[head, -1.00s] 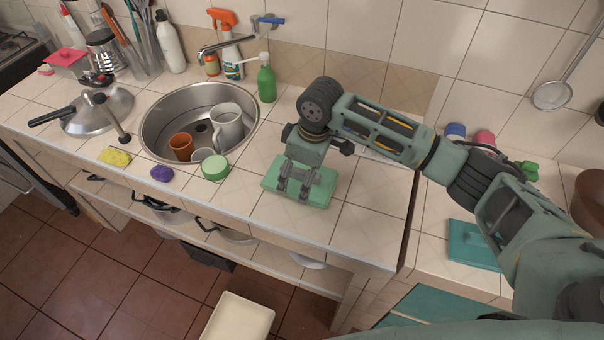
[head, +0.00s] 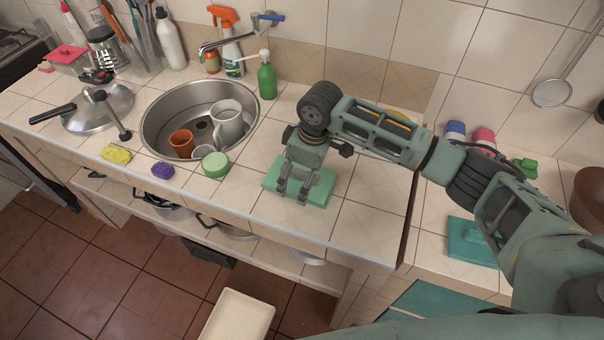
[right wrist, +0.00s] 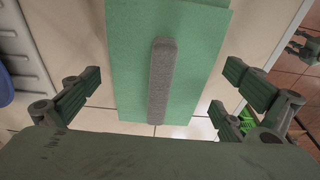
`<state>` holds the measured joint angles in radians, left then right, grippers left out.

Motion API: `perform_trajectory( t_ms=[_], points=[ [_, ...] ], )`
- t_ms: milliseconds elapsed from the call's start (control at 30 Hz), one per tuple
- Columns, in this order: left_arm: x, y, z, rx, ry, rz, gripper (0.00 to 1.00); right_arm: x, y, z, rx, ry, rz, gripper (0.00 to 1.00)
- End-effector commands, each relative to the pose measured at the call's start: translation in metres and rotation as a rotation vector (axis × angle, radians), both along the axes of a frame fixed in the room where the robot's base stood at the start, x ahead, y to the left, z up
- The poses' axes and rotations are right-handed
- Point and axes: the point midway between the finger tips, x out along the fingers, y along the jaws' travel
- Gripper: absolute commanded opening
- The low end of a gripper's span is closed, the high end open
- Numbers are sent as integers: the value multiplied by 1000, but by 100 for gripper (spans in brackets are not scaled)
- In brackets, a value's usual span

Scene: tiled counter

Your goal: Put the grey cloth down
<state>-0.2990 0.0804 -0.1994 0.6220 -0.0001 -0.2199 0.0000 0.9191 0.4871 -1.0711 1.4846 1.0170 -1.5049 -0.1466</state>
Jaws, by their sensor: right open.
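A flat green piece (head: 320,192) lies on the tiled counter, right of the sink. The right wrist view shows it as a green sheet (right wrist: 200,70) with a narrow grey strip (right wrist: 162,80) along its middle. I cannot tell whether this strip is the grey cloth; no other grey cloth shows. My right gripper (head: 292,192) points down over the green piece. In the right wrist view its fingers (right wrist: 158,92) are wide apart, one on each side of the sheet, with nothing between them touching either finger. My left gripper is not in view.
A steel sink (head: 155,130) holds an orange cup and a white jug. A green round tub (head: 215,165), a purple sponge (head: 162,171) and a yellow sponge (head: 116,155) line the front edge. A green bottle (head: 266,78) stands behind. Bare tiles (head: 365,225) lie to the right.

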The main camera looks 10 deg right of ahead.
Motion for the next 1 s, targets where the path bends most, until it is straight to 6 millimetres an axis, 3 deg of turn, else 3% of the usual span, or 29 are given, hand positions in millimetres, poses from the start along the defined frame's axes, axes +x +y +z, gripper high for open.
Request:
perform_trajectory(
  t_ms=[167,600,800,1000],
  points=[
    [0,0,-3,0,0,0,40,0,-2,13,0,-3,1,100],
    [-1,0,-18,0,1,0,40,-7,-13,100,1,-4,0,100],
    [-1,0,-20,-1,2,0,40,-9,-15,119,-1,-1,0,100],
    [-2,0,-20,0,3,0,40,-10,-15,121,1,1,-1,100]
  ],
)
